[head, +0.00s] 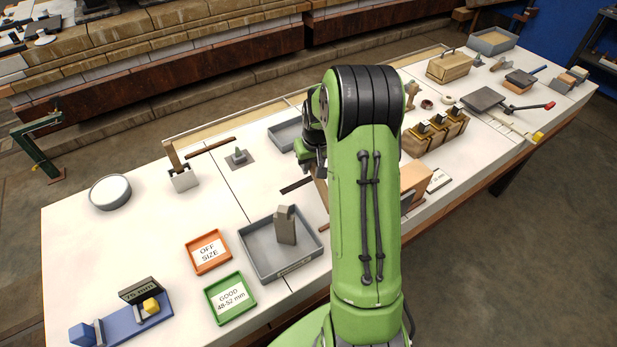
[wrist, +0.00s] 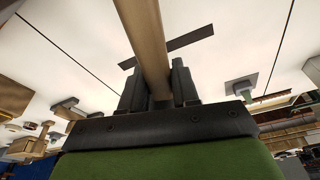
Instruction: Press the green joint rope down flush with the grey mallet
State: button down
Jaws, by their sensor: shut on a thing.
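My gripper (wrist: 158,85) is shut on a pale wooden handle (wrist: 145,35), which runs out of the top of the wrist view. I take it for the mallet's handle, but no grey mallet head can be made out in either view. In the head view my gripper (head: 318,168) is partly hidden behind my green arm, above the middle of the white table. A short piece of the wooden handle (head: 321,190) shows below it. A dark flat strip (wrist: 195,38) lies on the table behind the handle. I cannot make out the green joint rope; my arm hides part of the table.
Left of my arm are a grey tray (head: 246,262) holding a grey block, an orange OFF SIZE tray (head: 191,262) and a green GOOD tray (head: 211,312). A brown block (head: 413,177) stands right of my arm. The table's left middle is mostly clear.

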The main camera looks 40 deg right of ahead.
jog(key=shift+w+d+r+p+v, duration=0.1)
jog(key=shift+w+p+v, duration=0.2)
jog(key=shift+p+v, duration=0.8)
jog(key=shift+w+d+r+p+v, duration=0.1)
jog(key=shift+w+p+v, duration=0.15)
jog(key=shift+p+v, duration=0.85)
jog(key=shift+w+d+p+v, duration=0.1)
jog(key=shift+w+p+v, duration=0.35)
jog(key=shift+v, duration=1.15)
jog(key=shift+s, duration=0.15)
